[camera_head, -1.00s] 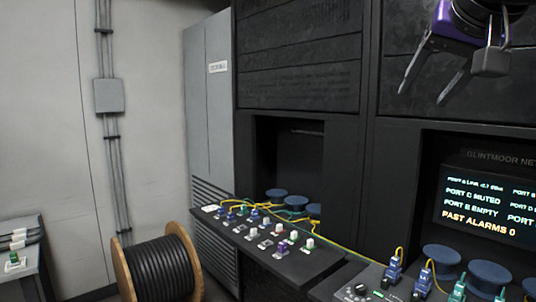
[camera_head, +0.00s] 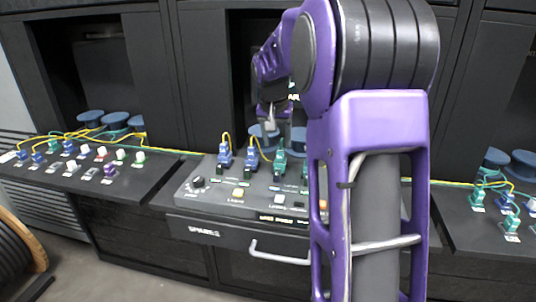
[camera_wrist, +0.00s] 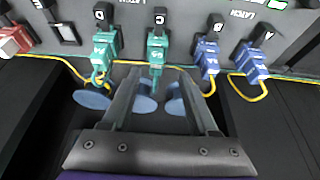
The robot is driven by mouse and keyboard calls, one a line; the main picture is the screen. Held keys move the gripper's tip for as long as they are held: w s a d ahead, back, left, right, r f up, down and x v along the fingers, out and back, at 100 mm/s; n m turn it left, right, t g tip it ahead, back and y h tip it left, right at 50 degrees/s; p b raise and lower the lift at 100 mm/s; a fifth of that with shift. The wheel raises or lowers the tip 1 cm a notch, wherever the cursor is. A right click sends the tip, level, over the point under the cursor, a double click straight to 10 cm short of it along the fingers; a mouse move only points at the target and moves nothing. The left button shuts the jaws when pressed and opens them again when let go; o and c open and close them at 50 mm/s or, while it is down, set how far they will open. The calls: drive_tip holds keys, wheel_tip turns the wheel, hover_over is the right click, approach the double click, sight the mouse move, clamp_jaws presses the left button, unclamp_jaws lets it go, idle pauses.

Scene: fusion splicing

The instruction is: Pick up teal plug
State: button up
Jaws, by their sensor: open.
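In the wrist view, two teal plugs sit side by side in the panel's sockets, one in the middle (camera_wrist: 156,50) and one to its left (camera_wrist: 105,46). In the head view, one teal plug (camera_head: 280,160) shows left of my arm. My gripper (camera_wrist: 161,74) is open and empty. In the wrist view its fingers point at the middle teal plug, one on each side of its line; I cannot tell the remaining gap. In the head view my gripper (camera_head: 274,118) hangs above and behind the panel plugs, partly hidden by my arm.
Two blue plugs (camera_wrist: 207,56) (camera_wrist: 249,61) stand right of the teal ones in the wrist view, with yellow cables. Blue spools (camera_wrist: 92,99) lie behind the panel (camera_head: 235,190). More teal plugs (camera_head: 512,222) stand on the right desk; mixed plugs (camera_head: 110,170) stand on the left desk.

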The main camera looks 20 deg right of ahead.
sight(281, 149)
drive_tip(key=x, duration=0.5)
drive_tip(key=shift+w+d+f+b, duration=0.15)
drive_tip(key=shift+d+f+b, duration=0.05)
drive_tip(key=shift+d+b, duration=0.2)
drive_tip(key=shift+c, duration=0.2)
drive_tip(key=shift+r, duration=0.1)
clamp_jaws()
